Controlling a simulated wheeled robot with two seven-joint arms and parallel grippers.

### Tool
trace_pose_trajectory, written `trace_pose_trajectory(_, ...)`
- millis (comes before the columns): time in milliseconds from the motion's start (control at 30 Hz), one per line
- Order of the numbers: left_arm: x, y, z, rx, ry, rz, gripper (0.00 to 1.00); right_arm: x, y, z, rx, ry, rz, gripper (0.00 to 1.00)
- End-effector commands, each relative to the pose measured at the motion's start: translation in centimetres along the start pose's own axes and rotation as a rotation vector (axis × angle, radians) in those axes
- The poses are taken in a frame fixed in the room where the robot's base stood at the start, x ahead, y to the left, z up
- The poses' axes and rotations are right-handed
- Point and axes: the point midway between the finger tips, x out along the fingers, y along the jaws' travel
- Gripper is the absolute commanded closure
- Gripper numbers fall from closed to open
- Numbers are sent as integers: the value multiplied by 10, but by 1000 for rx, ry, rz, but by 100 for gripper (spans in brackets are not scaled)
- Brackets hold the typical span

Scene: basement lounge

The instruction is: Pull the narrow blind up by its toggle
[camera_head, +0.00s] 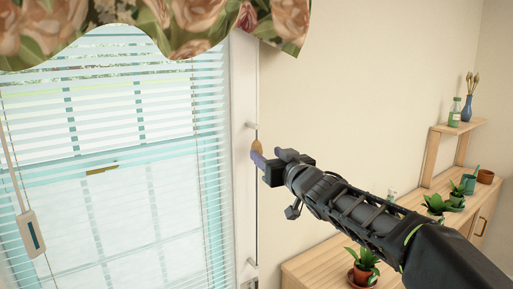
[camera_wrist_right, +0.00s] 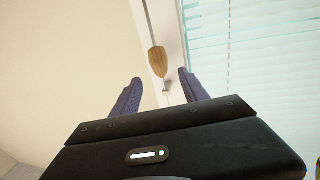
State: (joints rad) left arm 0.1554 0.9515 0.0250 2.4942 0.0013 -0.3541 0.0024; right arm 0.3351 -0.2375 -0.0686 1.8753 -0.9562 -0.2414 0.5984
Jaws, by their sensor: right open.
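The blind (camera_head: 150,200) hangs over the window at the left of the head view, its slats lowered; it also shows at the right of the right wrist view (camera_wrist_right: 260,50). A wooden toggle (camera_head: 257,146) hangs on a cord beside the window frame. In the right wrist view the toggle (camera_wrist_right: 158,61) appears ahead of and between the two finger tips. My right gripper (camera_head: 268,157) is open at the toggle, with its purple fingers (camera_wrist_right: 155,78) apart. I cannot tell whether either finger touches the toggle. My left gripper is not in view.
A flowered valance (camera_head: 180,25) hangs above the window. A white wand-like control (camera_head: 30,232) hangs at the left. A wooden cabinet (camera_head: 310,268) with potted plants (camera_head: 363,266) stands under my right arm. A small shelf (camera_head: 455,127) holds a blue vase (camera_head: 467,108).

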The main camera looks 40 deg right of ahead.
Motion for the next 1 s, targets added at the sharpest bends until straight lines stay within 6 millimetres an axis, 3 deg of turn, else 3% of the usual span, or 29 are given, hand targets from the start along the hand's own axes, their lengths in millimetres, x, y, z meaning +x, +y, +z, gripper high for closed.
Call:
trace_pose_trajectory(167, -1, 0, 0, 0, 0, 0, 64, 11, 0, 1, -2, -2, 0, 48)
trace_pose_trajectory(600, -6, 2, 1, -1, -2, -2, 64, 72, 0, 0, 0, -1, -1, 48)
trace_pose_trajectory(967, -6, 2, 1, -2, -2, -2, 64, 78, 0, 1, 0, 0, -1, 48)
trace_pose_trajectory(1000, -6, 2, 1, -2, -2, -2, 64, 78, 0, 1, 0, -1, -1, 51)
